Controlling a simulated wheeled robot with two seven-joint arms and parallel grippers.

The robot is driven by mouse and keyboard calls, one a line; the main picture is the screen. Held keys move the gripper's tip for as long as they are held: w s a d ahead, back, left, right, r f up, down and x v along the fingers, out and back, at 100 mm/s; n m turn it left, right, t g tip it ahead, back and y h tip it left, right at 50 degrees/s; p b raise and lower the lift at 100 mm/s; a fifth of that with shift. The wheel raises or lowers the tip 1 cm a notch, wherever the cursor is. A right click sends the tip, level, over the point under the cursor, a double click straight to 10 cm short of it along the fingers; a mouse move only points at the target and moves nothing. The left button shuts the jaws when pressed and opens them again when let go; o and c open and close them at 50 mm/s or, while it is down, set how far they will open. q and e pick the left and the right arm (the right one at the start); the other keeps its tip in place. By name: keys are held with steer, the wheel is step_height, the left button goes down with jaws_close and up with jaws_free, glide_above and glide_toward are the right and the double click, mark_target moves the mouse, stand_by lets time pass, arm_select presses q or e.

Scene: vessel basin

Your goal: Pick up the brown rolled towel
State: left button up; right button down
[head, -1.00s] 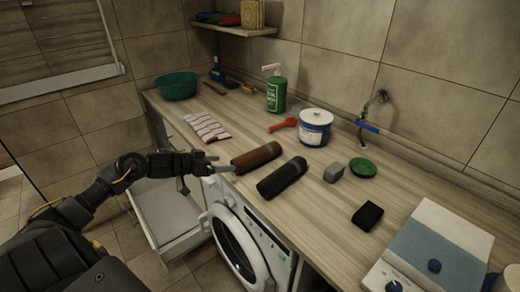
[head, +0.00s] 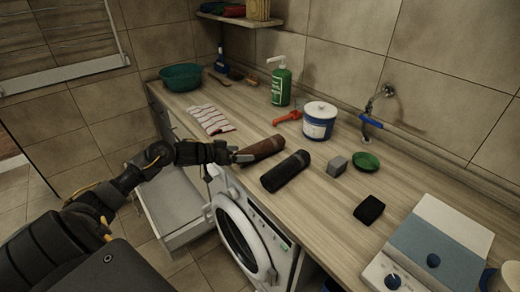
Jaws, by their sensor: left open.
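The brown rolled towel (head: 264,148) lies on the wooden counter, near its front edge. A black rolled towel (head: 286,172) lies beside it on the right. My left gripper (head: 243,157) is at the near left end of the brown towel, with its fingertips at or over that end. It is open. The gripper partly hides the towel's near end, and I cannot tell whether the fingers touch it. My right gripper is not in view.
A striped cloth (head: 211,119) lies to the left. A white tub (head: 319,121), red scoop (head: 288,116) and green soap bottle (head: 281,82) stand behind. A grey block (head: 337,163), green dish (head: 366,161) and black block (head: 369,209) lie right. Below are an open drawer (head: 176,205) and washing machine (head: 247,232).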

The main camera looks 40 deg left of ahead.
mark_target(253, 146)
arm_select(q)
steer(key=x, duration=0.4)
steer(key=shift+w+f+p, duration=0.1)
steer(key=shift+f+p, duration=0.05)
steer(key=shift+p, duration=0.25)
steer(key=shift+c, duration=0.5)
steer(key=c, duration=1)
steer(key=shift+a, duration=0.1)
steer(key=shift+c, duration=0.2)
steer(key=shift+r, duration=0.4)
step_height(253, 146, up, 2)
steer(key=shift+r+b, duration=0.2)
steer(key=shift+b, duration=0.6)
steer(key=s+a+r+b, duration=0.2)
steer(key=s+a+r, duration=0.5)
steer(key=s+r, duration=0.3)
steer(key=shift+s+b, duration=0.35)
steer(key=shift+s, duration=0.75)
